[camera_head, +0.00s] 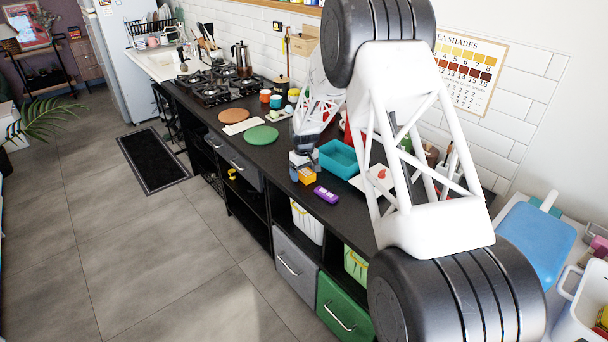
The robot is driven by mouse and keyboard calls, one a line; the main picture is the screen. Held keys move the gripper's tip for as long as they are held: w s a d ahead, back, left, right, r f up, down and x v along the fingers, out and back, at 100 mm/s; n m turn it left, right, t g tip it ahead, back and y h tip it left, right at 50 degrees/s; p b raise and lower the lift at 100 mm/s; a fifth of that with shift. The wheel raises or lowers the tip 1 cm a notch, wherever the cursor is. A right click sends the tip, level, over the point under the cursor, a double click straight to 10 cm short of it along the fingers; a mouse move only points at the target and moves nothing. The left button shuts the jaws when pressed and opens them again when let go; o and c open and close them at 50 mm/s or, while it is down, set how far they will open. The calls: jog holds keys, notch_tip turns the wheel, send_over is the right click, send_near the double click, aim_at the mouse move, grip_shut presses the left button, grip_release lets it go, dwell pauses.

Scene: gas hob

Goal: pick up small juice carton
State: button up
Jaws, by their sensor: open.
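A small orange box (308,176) stands near the front edge of the black counter (262,157); it may be the small juice carton, but its print is too small to read. A small blue and white item is close against its left side, and I cannot tell what it is. My gripper (303,152) points down over the counter, just above and behind the orange box. It is open, but its fingers are small and hard to separate from the things around them. I cannot tell whether it touches anything.
A teal tray (337,158) sits right of my gripper, and a purple item (326,194) lies at the counter's front edge. Round green (261,135) and brown (233,115) mats lie to the left, before the hob (218,88). My arm hides much of the right side.

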aim_at(305, 171)
jog(key=shift+c, duration=0.3)
jog(key=c, duration=1)
jog(key=shift+r, duration=0.15)
jog(key=shift+c, duration=0.2)
jog(key=shift+r, duration=0.55)
jog(key=shift+s+d+r, duration=0.1)
jog(key=shift+s+r, duration=0.1)
jog(key=shift+r, duration=0.4)
jog(key=shift+s+d+r, duration=0.1)
jog(key=shift+s+r, duration=0.05)
jog(key=shift+r, duration=0.4)
jog(key=s+d, duration=0.1)
jog(key=s, duration=0.4)
jog(key=s+d+r, duration=0.1)
jog(key=s, duration=0.3)
jog(key=s+d, duration=0.2)
jog(key=s, duration=0.3)
jog(key=shift+s+d+r, duration=0.1)
jog(key=shift+s+r, duration=0.1)
jog(key=shift+s, duration=0.1)
